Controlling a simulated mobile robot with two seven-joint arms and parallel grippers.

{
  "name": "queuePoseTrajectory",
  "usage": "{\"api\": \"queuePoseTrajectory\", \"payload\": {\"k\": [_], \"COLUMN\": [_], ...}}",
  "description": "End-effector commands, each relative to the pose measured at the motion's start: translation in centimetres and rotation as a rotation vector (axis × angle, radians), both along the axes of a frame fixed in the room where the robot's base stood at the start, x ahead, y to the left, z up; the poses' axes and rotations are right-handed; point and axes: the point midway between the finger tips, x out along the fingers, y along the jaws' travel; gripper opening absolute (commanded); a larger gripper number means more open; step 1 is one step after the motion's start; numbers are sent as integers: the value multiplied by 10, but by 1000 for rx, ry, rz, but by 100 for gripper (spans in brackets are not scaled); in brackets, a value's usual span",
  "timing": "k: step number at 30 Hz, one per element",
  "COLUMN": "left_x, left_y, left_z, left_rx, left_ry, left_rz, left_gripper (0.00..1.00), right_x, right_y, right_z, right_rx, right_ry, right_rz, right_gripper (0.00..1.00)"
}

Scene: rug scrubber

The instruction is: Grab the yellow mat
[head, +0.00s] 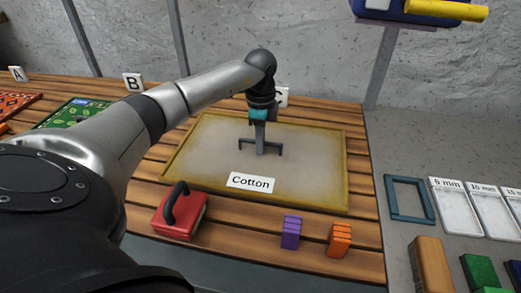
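A large beige rectangle with a yellow border (193,160) lies on the slatted wooden table; I cannot tell whether it is a mat or a tray. A white "Cotton" label (251,182) is at its front edge. My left gripper (261,151) points down over its middle, with its two fingers spread wide apart and nothing between them. I cannot tell whether the fingertips touch the surface. My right gripper is not in view.
A red block with a black handle (181,222), a purple block (291,232) and an orange block (340,239) stand in front. A green patterned mat (75,116) lies left, partly behind my arm. A blue frame (409,200) lies right.

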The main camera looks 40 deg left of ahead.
Motion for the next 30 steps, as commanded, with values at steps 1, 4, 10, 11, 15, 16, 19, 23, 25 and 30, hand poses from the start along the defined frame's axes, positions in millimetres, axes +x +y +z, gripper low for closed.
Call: {"api": "queuePoseTrajectory", "payload": {"k": [1, 4, 10, 11, 15, 16, 19, 23, 25, 30], "left_x": [0, 0, 0, 0, 0, 0, 0, 0, 0, 0], "left_y": [0, 0, 0, 0, 0, 0, 0, 0, 0, 0], "left_z": [0, 0, 0, 0, 0, 0, 0, 1, 1, 1], "left_rx": [0, 0, 0, 0, 0, 0, 0, 0, 0, 0], "left_ry": [0, 0, 0, 0, 0, -1, -1, -1, -1, -1], "left_rz": [0, 0, 0, 0, 0, 0, 0, 0, 1, 1], "left_gripper": [10, 0, 0, 0, 0, 0, 0, 0, 0, 0], "right_x": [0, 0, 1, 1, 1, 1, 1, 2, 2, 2], "right_y": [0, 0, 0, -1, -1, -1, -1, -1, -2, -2], "right_z": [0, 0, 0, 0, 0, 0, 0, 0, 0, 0], "right_rx": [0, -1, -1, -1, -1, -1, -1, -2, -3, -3], "right_ry": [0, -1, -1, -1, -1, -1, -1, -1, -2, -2], "right_rz": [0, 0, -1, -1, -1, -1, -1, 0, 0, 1], "right_gripper": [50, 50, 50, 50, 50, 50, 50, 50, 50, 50]}}
